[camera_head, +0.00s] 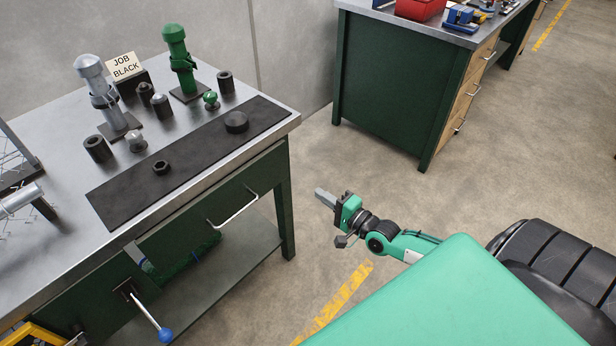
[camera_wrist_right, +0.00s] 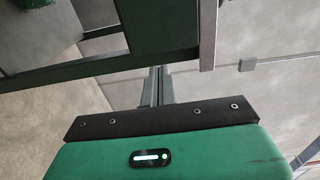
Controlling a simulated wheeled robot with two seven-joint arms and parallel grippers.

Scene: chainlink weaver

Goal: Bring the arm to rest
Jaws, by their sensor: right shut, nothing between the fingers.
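My right gripper (camera_head: 320,195) is shut and empty. It hangs over the open floor to the right of the workbench, clear of the bench's corner. Its closed fingers also show in the right wrist view (camera_wrist_right: 157,84), pointing toward dark green bench framework. My left gripper is not in view.
The workbench (camera_head: 255,148) carries a dark mat (camera_head: 190,158), a "JOB BLACK" sign (camera_head: 124,66), a grey post (camera_head: 103,95), a green post (camera_head: 180,60) and several small dark parts. A drawer handle (camera_head: 233,212) juts out. A second green bench (camera_head: 385,85) stands behind; floor lies between.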

